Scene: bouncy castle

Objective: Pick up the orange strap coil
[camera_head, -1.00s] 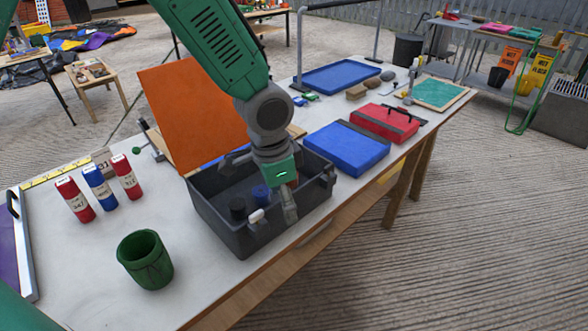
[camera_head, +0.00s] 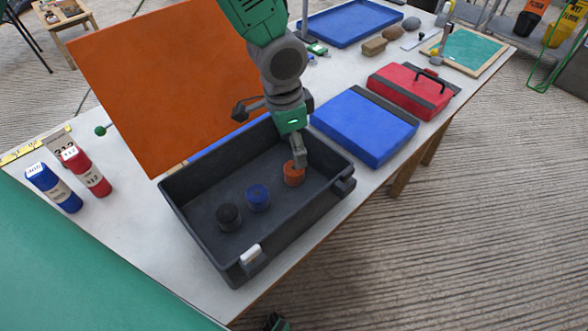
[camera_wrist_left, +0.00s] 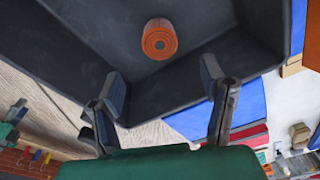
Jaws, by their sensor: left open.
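The orange strap coil (camera_head: 293,174) stands in the dark grey open case (camera_head: 205,258), near its right end. A fingertip partly covers it in the head view. In the left wrist view the coil (camera_wrist_left: 159,44) shows whole, with its spiral end facing the camera. My left gripper (camera_head: 270,138) is open above the back right of the case, with one finger over the coil. In the wrist view the open fingers (camera_wrist_left: 162,80) are apart, with the coil beyond them and nothing held.
A black coil (camera_head: 228,217) and a blue coil (camera_head: 258,198) stand left of the orange one. An orange panel (camera_head: 165,80) rises behind the case. A blue case (camera_head: 362,128) and a red case (camera_head: 412,88) lie to the right.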

